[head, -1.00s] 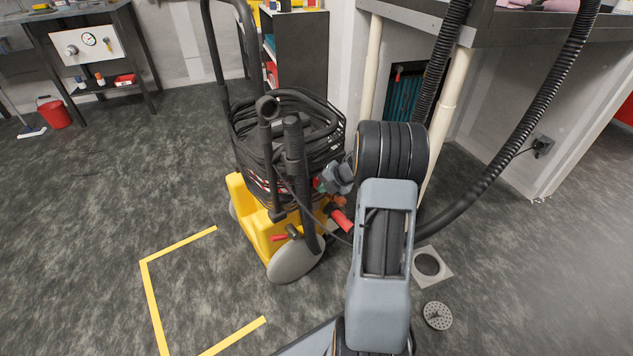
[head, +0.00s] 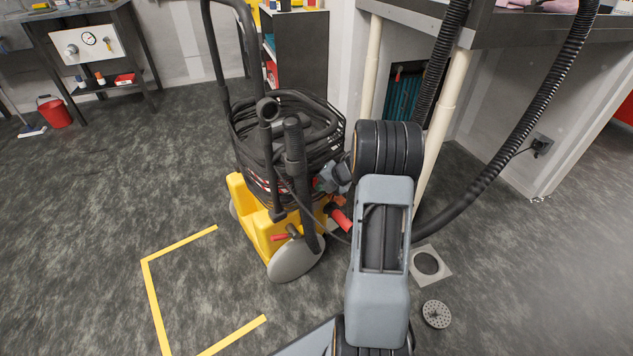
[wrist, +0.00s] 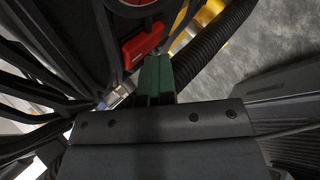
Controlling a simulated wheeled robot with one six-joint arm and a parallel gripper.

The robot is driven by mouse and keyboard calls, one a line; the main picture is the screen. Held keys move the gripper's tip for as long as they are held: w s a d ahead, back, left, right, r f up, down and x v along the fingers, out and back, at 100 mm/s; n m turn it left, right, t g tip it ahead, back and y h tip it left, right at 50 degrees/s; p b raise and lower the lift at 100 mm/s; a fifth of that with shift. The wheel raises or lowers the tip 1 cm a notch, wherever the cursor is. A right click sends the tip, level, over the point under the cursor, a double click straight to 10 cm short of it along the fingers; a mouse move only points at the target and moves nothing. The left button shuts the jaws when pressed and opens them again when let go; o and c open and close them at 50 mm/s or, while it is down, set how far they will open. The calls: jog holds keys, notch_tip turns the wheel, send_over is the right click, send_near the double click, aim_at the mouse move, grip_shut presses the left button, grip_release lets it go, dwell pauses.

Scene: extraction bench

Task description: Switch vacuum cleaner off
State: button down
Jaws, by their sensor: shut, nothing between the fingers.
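The vacuum cleaner (head: 248,212) stands upright in the middle of the head view, with a yellow wheeled base and black hose coiled around its body. In the wrist view, a red switch-like part (wrist: 143,44) sits on its dark body; I cannot tell its on or off position. My gripper (wrist: 154,62) is shut and empty, its green fingers together just below the red part. I cannot tell if they touch it. In the head view my gripper (head: 322,184) is at the cleaner's right side, partly hidden by the arm.
A red-handled part (head: 341,219) sticks out low on the cleaner's right. A thick black corrugated hose (head: 500,165) hangs from the bench (head: 490,35) at right. A square floor plate (head: 430,264) and round drain cover (head: 436,314) lie nearby. Floor at left is open.

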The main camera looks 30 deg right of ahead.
jog(key=shift+r, duration=0.2)
jog(key=shift+s+p, duration=0.3)
jog(key=shift+p, duration=0.2)
jog(key=shift+s+d+r+p, duration=0.1)
jog(key=shift+s+r+p, duration=0.1)
jog(key=shift+s, duration=0.65)
jog(key=shift+s+d+r+p, duration=0.1)
jog(key=shift+s+p, duration=0.15)
jog(key=shift+s, duration=0.55)
jog(key=shift+s+d+r+p, duration=0.1)
jog(key=shift+s+p, duration=0.1)
jog(key=shift+s, duration=0.65)
